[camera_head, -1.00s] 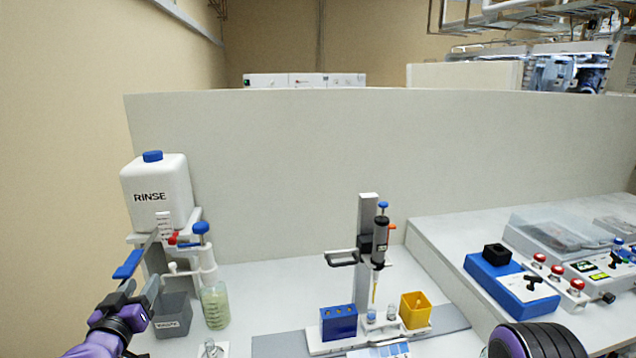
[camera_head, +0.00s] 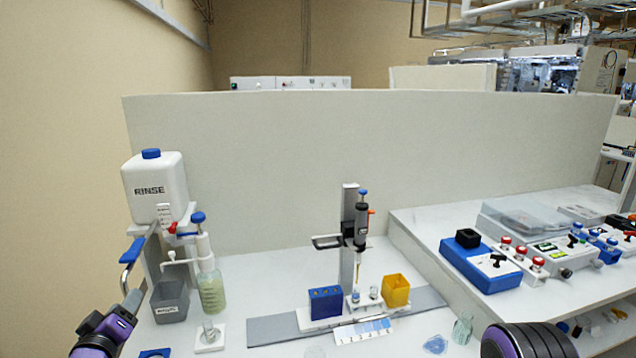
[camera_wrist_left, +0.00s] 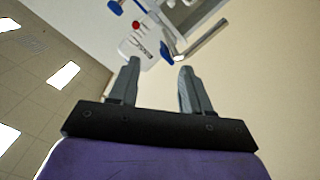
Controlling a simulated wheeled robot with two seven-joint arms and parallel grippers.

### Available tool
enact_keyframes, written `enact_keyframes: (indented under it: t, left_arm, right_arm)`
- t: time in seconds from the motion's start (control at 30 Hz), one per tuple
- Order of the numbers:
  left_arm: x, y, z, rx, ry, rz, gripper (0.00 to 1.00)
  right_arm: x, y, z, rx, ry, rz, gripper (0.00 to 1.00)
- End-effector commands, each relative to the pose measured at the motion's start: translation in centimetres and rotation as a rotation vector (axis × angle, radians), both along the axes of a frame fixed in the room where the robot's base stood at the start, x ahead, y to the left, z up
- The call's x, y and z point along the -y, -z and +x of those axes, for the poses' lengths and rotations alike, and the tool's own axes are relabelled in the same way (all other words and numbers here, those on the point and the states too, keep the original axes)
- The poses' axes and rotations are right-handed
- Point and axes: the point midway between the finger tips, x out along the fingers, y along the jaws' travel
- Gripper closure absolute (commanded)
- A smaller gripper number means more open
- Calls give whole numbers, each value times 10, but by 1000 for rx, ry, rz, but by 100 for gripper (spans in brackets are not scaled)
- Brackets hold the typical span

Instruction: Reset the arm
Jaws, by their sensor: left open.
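My left gripper (camera_head: 132,298) is at the lower left in the head view, just below the blue-handled lever (camera_head: 133,250) of the rinse station. In the left wrist view its two grey fingers (camera_wrist_left: 159,68) stand apart with nothing between them. Beyond the fingertips are a white part with a red knob and blue pieces, seen at a distance. A black ridged part of my right arm (camera_head: 527,341) shows at the bottom right in the head view. My right gripper is not in view.
The white RINSE tank (camera_head: 155,188), a grey cup (camera_head: 170,301) and a pump bottle (camera_head: 211,291) stand close by the left gripper. A pipette stand (camera_head: 349,220), blue rack (camera_head: 325,303) and yellow bin (camera_head: 396,290) stand mid-bench. A blue control box (camera_head: 481,262) sits on the right ledge.

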Motion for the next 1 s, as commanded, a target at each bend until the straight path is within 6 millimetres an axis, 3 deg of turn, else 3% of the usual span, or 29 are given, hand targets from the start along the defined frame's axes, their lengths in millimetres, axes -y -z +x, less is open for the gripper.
enact_keyframes:
  t: [0.27, 0.37, 0.47, 0.6, 0.7, 0.83, 0.9, 1.0]
  left_arm:
    - [33, 105, -40, -257, -61, -194, 52]
    - [45, 154, -68, -383, -93, -215, 52]
    - [59, 214, -112, -547, -130, -202, 52]
    - [77, 300, -204, -827, -141, -95, 52]
    - [87, 341, -267, -1007, -85, 23, 52]
    - [97, 371, -323, -1154, 5, 114, 52]
    - [100, 377, -337, -1190, 22, 129, 52]
    - [100, 379, -343, -1205, 22, 127, 52]
  right_arm:
    - [0, 11, 0, -1, 0, 0, 46]
    - [0, 16, -1, -1, 0, 0, 46]
    - [0, 23, -1, -1, 0, 0, 46]
    - [0, 34, -1, -1, 0, 0, 46]
    - [0, 40, -1, -1, 0, 0, 46]
    - [0, 44, -1, -1, 0, 0, 46]
    - [0, 45, -1, -1, 0, 0, 46]
    - [0, 44, -1, -1, 0, 0, 46]
